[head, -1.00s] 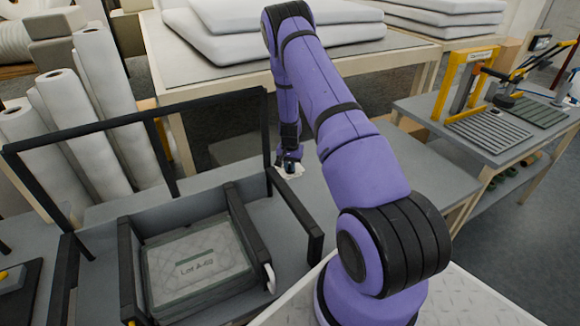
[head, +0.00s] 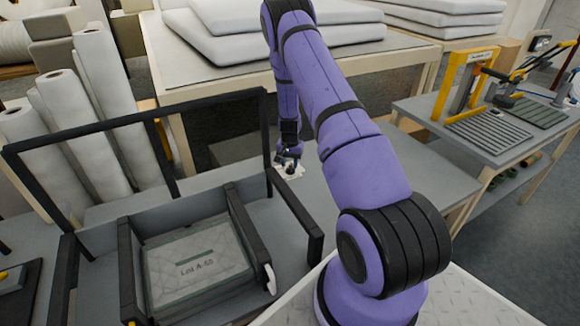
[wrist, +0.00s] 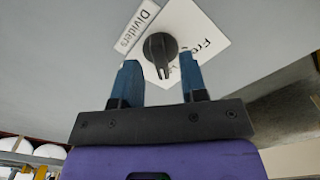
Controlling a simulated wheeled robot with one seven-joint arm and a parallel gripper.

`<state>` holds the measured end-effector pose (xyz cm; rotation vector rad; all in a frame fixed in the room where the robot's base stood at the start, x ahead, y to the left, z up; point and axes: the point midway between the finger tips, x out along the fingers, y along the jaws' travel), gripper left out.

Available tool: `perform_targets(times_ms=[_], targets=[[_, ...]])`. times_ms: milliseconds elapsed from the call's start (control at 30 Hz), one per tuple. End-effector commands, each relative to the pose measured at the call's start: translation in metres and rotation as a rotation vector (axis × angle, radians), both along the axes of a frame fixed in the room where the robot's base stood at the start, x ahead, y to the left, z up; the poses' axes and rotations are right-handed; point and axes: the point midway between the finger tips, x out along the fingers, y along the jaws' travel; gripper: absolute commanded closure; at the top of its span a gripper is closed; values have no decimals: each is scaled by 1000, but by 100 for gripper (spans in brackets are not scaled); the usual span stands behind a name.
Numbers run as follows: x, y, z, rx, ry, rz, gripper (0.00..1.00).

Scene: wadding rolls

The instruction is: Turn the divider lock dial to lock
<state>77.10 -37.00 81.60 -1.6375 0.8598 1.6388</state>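The dark round divider lock dial (wrist: 160,48) has a raised grip bar and sits on a grey panel. A "Dividers" label (wrist: 137,27) is beside it, and a white card (wrist: 200,38) with partly hidden lettering lies around it. In the wrist view my gripper (wrist: 157,61) is open, with its two blue fingers apart on either side of the dial's near end; no contact is visible. In the head view my gripper (head: 287,160) is over the white card (head: 293,172) on the grey table, and the dial is too small to make out clearly.
A black-framed grey bin (head: 125,232) at left holds a quilted pack (head: 195,265) labelled as a lot. White rolls (head: 100,75) stand behind it. A table with stacked pads (head: 270,30) is at the back, and a bench with a yellow-framed press (head: 465,80) is at right.

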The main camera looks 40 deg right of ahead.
Motion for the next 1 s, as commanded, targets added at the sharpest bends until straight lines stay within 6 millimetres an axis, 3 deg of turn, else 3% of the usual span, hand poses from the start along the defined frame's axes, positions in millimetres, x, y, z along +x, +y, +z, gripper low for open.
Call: perform_targets(times_ms=[200, 433, 600, 1000], targets=[[1, -1, 44, -3, -3, 1, 61], [1, 0, 77, -1, -2, 0, 61], [0, 0, 87, -2, -1, 0, 61], [0, -1, 88, -1, -1, 0, 61]])
